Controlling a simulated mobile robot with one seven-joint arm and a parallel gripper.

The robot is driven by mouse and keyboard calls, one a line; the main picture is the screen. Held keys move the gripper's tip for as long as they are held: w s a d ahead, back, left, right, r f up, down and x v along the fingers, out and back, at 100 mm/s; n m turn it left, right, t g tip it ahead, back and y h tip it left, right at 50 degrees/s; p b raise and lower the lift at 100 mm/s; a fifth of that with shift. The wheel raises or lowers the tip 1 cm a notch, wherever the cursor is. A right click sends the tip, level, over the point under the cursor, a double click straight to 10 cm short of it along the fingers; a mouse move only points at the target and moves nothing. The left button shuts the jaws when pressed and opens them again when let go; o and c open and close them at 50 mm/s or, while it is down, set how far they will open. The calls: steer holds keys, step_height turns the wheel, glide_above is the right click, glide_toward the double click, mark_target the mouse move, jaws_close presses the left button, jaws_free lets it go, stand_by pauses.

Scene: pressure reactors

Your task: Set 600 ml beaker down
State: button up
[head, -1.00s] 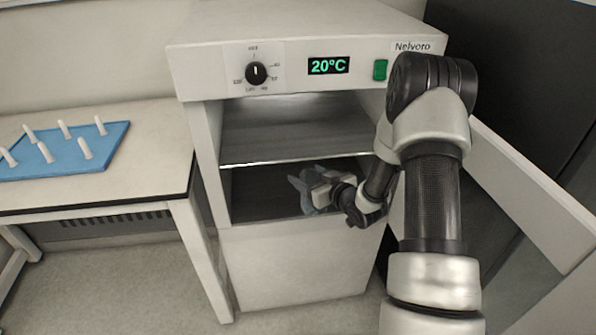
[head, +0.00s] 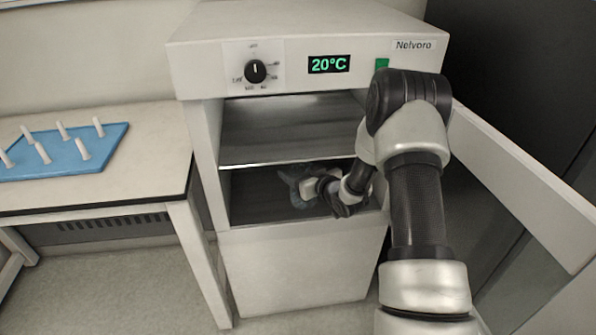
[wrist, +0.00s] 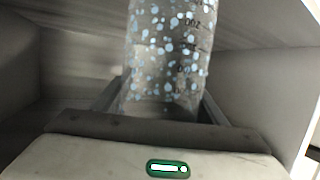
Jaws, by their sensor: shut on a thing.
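The 600 ml beaker (wrist: 172,45) is clear with dark graduation marks and pale blue droplets or specks over its wall. It fills the upper middle of the wrist view, between the two fingers of my gripper (wrist: 160,105). My gripper is shut on it. In the head view my gripper (head: 296,186) is inside the lower compartment of the oven (head: 300,263), below the middle shelf (head: 285,160). The beaker is mostly hidden there behind my wrist. I cannot tell whether its base touches the compartment floor (head: 255,207).
The oven door (head: 520,185) stands open on the right, beside my arm. The oven display (head: 328,64) reads 20°C. A bench (head: 100,190) with a blue peg rack (head: 60,152) stands to the left. The compartment's left part looks clear.

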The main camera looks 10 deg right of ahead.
steer(key=o, duration=1.3)
steer(key=shift+r+p, duration=0.3)
steer(key=shift+p, duration=0.15)
steer(key=p+v, duration=0.1)
steer(key=v, duration=1.1)
steer(key=shift+s+a+f+p, duration=0.1)
steer(key=shift+f+p, duration=0.05)
steer(key=shift+p, duration=0.25)
